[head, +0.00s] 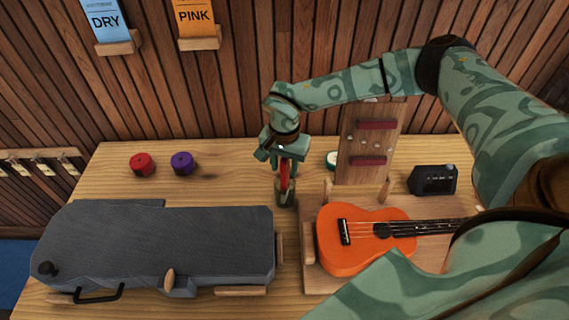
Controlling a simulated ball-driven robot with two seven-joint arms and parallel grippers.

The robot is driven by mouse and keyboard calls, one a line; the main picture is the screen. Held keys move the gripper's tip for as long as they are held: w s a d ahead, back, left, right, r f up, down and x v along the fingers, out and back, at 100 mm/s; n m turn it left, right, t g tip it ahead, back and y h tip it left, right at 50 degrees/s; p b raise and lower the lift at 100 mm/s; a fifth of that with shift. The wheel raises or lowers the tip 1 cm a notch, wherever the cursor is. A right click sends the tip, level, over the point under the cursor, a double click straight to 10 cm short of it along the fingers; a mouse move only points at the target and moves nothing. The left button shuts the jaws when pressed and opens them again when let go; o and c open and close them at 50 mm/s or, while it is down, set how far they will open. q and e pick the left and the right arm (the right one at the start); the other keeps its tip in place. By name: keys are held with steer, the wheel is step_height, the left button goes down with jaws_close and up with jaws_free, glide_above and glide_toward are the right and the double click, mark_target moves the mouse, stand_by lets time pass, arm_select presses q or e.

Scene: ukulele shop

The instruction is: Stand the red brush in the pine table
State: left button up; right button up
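The red brush (284,178) is upright below my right gripper (286,166), near the middle of the pine table (225,190). The gripper points down and appears shut on the brush's upper part. The brush's lower end meets a small dark olive, cup-like piece (286,195) at the tabletop. I cannot tell whether the brush rests inside it or is held just above. My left gripper is out of view.
A grey instrument case (160,245) lies at the left front. An orange ukulele (350,245) rests on a wooden cradle at the right, near an upright wooden board (360,145) and a black device (433,180). Red (142,164) and purple (181,162) round pieces sit at the back left.

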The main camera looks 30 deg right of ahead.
steer(key=shift+r, duration=0.1)
step_height(320, 180, up, 12)
steer(key=shift+r+p, duration=0.1)
steer(key=shift+p, duration=0.9)
